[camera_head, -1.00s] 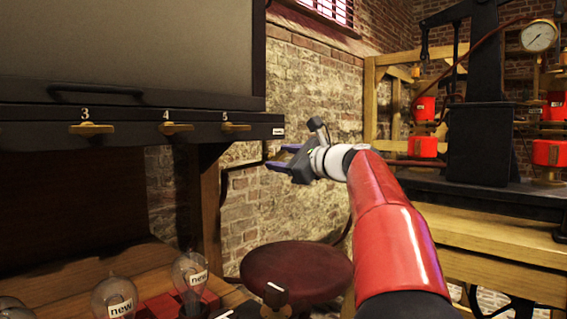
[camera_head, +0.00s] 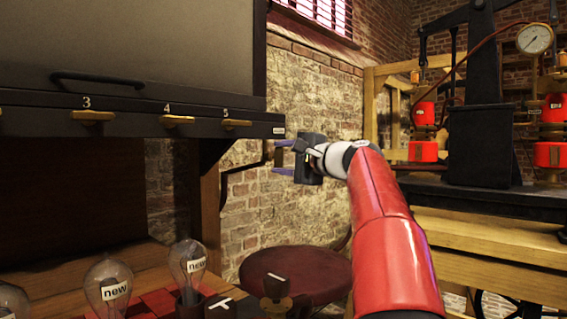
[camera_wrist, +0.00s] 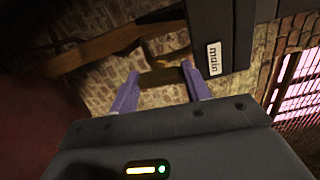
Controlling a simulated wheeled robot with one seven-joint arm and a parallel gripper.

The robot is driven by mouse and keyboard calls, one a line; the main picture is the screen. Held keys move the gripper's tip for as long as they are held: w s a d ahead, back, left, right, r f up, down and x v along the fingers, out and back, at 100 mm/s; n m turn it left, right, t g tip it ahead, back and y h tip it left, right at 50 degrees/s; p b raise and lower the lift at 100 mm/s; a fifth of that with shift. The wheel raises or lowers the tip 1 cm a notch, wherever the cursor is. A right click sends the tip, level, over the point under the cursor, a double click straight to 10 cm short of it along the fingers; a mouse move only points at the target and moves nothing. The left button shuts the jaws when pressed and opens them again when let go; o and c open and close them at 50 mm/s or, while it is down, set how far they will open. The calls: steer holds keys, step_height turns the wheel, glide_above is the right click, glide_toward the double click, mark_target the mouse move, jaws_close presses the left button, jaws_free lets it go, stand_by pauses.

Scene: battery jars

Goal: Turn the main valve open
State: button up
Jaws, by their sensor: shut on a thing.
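The main valve is a small brass handle at the right end of the black panel. In the wrist view, its bar (camera_wrist: 161,77) lies crosswise between my two purple fingertips. My gripper (camera_head: 279,157) is at the valve, below the panel's right end, with one finger above the other. It is shut on the valve handle (camera_wrist: 161,77). In the head view the handle is small and partly hidden by the fingers.
Brass handles 3 (camera_head: 92,116), 4 (camera_head: 177,120) and 5 (camera_head: 236,124) line the panel front. Glass bulbs marked "new" (camera_head: 188,262) stand on the bench below. A dark red stool (camera_head: 290,272) is under my arm. A pump machine (camera_head: 482,125) stands at the right.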

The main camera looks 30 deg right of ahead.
steer(key=shift+f+n, duration=0.1)
steer(key=shift+n, duration=0.4)
steer(key=o, duration=1)
steer(key=shift+c, duration=0.2)
